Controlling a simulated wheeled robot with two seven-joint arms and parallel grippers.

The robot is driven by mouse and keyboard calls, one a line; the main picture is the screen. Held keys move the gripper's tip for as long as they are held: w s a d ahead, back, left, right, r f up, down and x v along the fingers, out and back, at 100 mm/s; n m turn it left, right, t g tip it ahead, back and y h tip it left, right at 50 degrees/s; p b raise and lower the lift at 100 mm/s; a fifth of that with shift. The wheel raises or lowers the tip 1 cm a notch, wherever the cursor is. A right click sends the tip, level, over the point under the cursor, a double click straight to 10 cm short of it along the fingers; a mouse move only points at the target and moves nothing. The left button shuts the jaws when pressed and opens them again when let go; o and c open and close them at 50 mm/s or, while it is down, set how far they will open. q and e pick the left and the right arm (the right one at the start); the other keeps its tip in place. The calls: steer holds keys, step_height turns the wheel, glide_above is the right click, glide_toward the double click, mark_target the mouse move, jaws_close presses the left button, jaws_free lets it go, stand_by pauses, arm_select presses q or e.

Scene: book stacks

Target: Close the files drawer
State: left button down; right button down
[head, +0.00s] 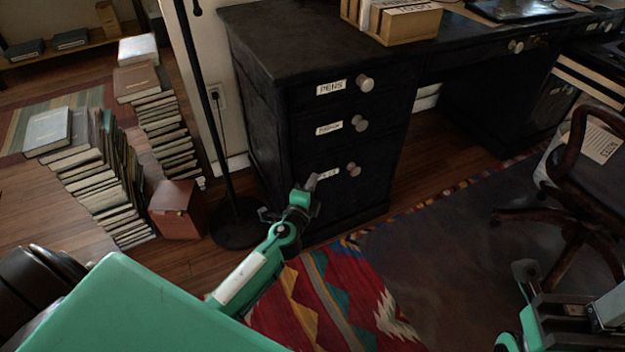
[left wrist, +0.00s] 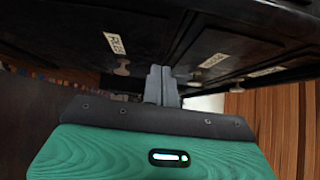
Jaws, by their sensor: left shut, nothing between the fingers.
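The files drawer (head: 335,200) is the lowest and tallest front in the left pedestal of the black desk, with a round knob (head: 353,169) and a white label partly hidden by my gripper. It looks about flush with the fronts above; a small gap cannot be told. My left gripper (head: 311,182) is shut and empty, in front of this drawer's left part. In the left wrist view the shut fingers (left wrist: 160,85) point at the dark drawer fronts, near a label (left wrist: 115,42) and knob (left wrist: 122,68). My right gripper (head: 527,272) is at the lower right, its jaws unclear.
The pens drawer (head: 330,88) and a middle drawer (head: 330,128) are above. A black lamp pole with a round base (head: 237,225), a reddish-brown box (head: 178,209) and book stacks (head: 105,190) stand left. A chair (head: 590,170) is right. A patterned rug (head: 325,300) lies in front.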

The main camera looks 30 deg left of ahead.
arm_select(q)
steer(key=s+d, duration=0.1)
steer(key=s, duration=0.7)
steer(key=shift+s+f, duration=0.15)
steer(key=shift+s, duration=0.1)
